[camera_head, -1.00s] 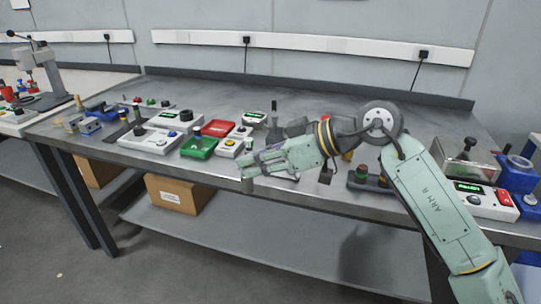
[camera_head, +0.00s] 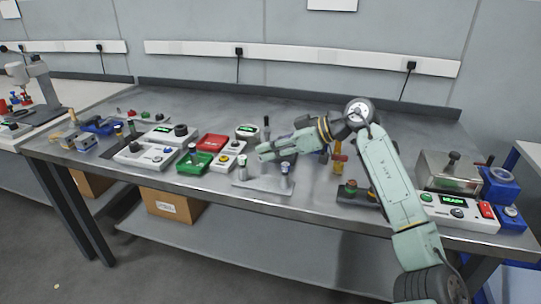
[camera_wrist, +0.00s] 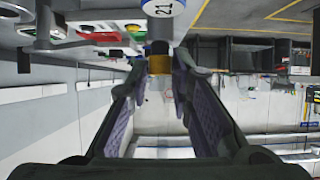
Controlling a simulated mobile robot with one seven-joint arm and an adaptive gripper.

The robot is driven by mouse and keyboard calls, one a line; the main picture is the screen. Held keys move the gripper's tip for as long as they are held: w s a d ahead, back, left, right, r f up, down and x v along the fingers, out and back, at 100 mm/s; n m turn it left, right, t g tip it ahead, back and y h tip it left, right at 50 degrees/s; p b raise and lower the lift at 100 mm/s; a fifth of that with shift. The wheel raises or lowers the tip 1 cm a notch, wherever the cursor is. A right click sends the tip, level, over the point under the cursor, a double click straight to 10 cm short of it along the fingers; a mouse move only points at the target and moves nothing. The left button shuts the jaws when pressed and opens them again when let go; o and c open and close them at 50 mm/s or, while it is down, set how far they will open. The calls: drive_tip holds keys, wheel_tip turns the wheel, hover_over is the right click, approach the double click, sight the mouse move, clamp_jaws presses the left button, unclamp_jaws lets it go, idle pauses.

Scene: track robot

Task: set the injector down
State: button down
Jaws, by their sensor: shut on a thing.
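My gripper (camera_head: 262,151) is at the end of the arm, above the middle of the workbench, close over a grey plate-like stand (camera_head: 252,187). In the wrist view, the fingertips (camera_wrist: 162,66) are shut on a small part with a dark upper end and an amber band, which I take as the injector (camera_wrist: 160,64). Its shape is mostly hidden, and in the head view I cannot pick it out from the fingers. The stand carries upright metal posts (camera_head: 285,170). I cannot tell whether the injector touches it.
A green tray (camera_head: 195,161), a red tray (camera_head: 212,143) and white control boxes (camera_head: 147,153) stand to the left. A black base with buttons (camera_head: 352,190) and a machine with a lit display (camera_head: 455,200) stand to the right. The back of the bench is mostly clear.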

drive_tip(key=shift+s+f+p, duration=0.1)
drive_tip(key=shift+f+p, duration=0.3)
drive_tip(key=shift+f, duration=1.2)
drive_tip(key=shift+f, duration=0.1)
drive_tip(key=shift+f, duration=0.1)
drive_tip(key=c, duration=1.4)
unclamp_jaws()
drive_tip(key=shift+c, duration=0.2)
drive_tip(key=shift+r, duration=0.25)
drive_tip(key=b+v, duration=0.3)
drive_tip(key=v, duration=0.9)
drive_tip(key=shift+a, duration=0.1)
